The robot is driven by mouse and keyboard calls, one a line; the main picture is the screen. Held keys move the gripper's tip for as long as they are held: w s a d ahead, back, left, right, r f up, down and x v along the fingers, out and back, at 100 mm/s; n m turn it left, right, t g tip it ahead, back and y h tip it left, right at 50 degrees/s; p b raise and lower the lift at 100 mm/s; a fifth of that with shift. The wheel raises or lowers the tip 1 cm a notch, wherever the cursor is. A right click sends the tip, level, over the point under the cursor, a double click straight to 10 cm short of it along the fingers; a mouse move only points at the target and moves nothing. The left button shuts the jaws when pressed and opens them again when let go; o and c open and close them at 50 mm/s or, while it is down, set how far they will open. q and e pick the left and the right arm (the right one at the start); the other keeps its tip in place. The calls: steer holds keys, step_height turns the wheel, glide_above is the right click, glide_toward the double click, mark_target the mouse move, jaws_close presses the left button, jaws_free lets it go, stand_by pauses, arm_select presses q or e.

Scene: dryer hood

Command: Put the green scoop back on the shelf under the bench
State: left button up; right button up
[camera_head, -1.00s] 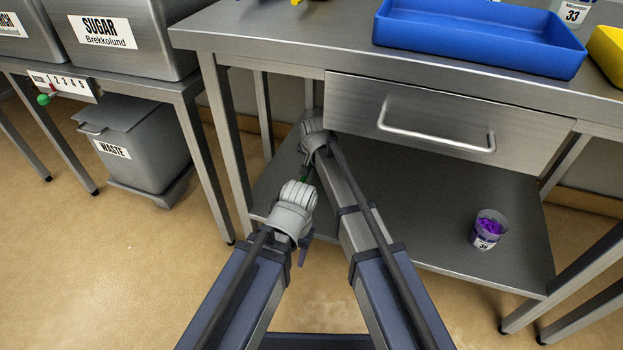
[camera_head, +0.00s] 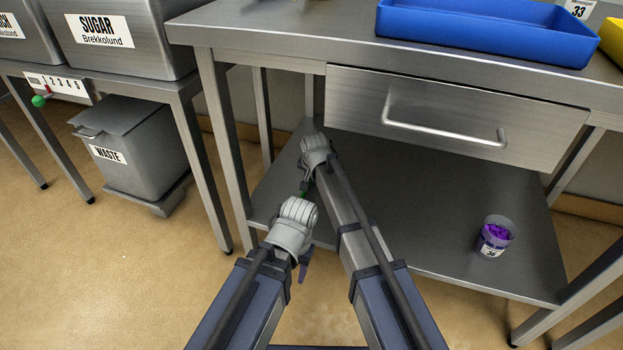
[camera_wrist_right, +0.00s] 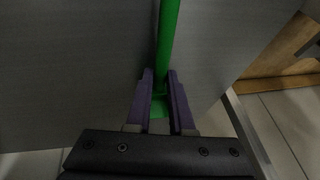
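The green scoop (camera_wrist_right: 167,45) shows in the right wrist view as a long green handle running up from between the purple fingers of my right gripper (camera_wrist_right: 160,82). The fingers are shut on it. In the head view my right gripper (camera_head: 305,185) is over the left part of the shelf under the bench (camera_head: 410,205), and only a small bit of green shows by it. Whether the scoop touches the shelf cannot be told. My left gripper (camera_head: 303,270) is near the shelf's front left, one purple finger showing; its opening is hidden.
A clear cup with purple contents (camera_head: 495,236) stands on the shelf's right. A closed drawer (camera_head: 450,115) hangs above the shelf. A blue tray (camera_head: 480,35) is on the bench top. A grey waste bin (camera_head: 140,150) stands left. The shelf's middle is clear.

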steer(key=o, duration=0.4)
steer(key=shift+o, duration=0.2)
steer(key=shift+r, duration=0.15)
steer(key=p+v, duration=0.7)
steer(key=shift+r, duration=0.25)
